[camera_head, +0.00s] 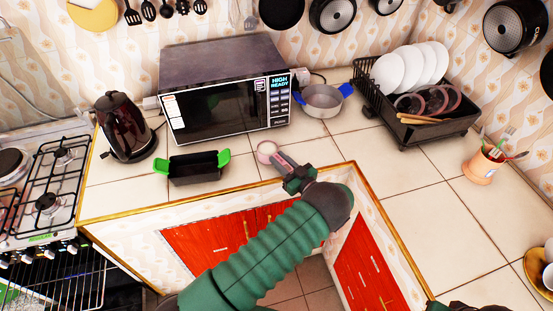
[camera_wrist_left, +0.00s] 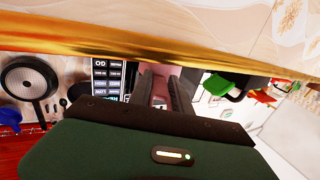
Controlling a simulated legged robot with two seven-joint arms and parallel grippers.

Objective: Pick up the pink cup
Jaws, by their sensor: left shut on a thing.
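The pink cup (camera_head: 266,151) is at the counter's edge, in front of the microwave. My left gripper (camera_head: 276,160) reaches it from the lower right and is shut on it. In the left wrist view, the pink cup (camera_wrist_left: 161,82) shows between the two dark fingers of my left gripper (camera_wrist_left: 160,76). The fingers hide part of the cup. I cannot tell whether it is clear of the counter. My right gripper is not seen.
A black pot with green handles (camera_head: 195,168) stands left of the cup. A microwave (camera_head: 225,95) and a pan with blue handles (camera_head: 323,101) are behind. A dish rack (camera_head: 400,125) is at the back right. The right counter (camera_head: 435,185) is mostly free.

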